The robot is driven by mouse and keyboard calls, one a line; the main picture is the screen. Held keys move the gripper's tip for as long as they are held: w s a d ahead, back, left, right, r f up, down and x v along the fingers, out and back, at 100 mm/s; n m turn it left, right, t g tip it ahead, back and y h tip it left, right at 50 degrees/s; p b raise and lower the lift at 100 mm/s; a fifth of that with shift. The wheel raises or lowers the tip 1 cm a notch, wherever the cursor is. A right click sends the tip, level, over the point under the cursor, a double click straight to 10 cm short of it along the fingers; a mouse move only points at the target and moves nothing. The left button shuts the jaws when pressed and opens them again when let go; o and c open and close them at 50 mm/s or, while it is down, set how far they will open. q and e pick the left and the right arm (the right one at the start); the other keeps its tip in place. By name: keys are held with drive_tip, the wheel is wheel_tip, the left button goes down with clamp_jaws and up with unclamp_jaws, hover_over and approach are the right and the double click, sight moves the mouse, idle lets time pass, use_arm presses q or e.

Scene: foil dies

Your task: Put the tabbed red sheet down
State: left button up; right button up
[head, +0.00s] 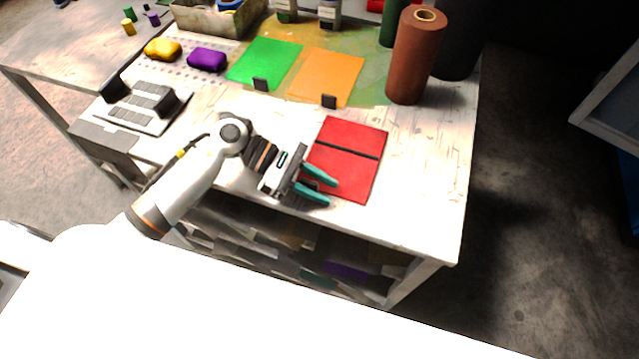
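The red sheet (350,175) lies flat at the front right of the white table, with a dark strip running across it. No small upright tab like those on the other sheets shows on it. My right gripper is not in view.
A green sheet (268,60) and an orange sheet (328,74), each with a black tab, lie behind. A brown roll (415,58) stands at the back right. A grey-block device (145,104), yellow (163,49) and purple (207,60) lumps are left. The table right of the red sheet is clear.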

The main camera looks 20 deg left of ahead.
use_arm(q)
drive_tip(key=shift+r, duration=0.1)
drive_tip(key=shift+a, duration=0.1)
drive_tip(key=b+v, duration=0.2)
drive_tip(key=v, duration=0.8)
drive_tip(key=shift+a+b, duration=0.35)
drive_tip(key=shift+a+r, duration=0.35)
drive_tip(key=shift+a, duration=0.2)
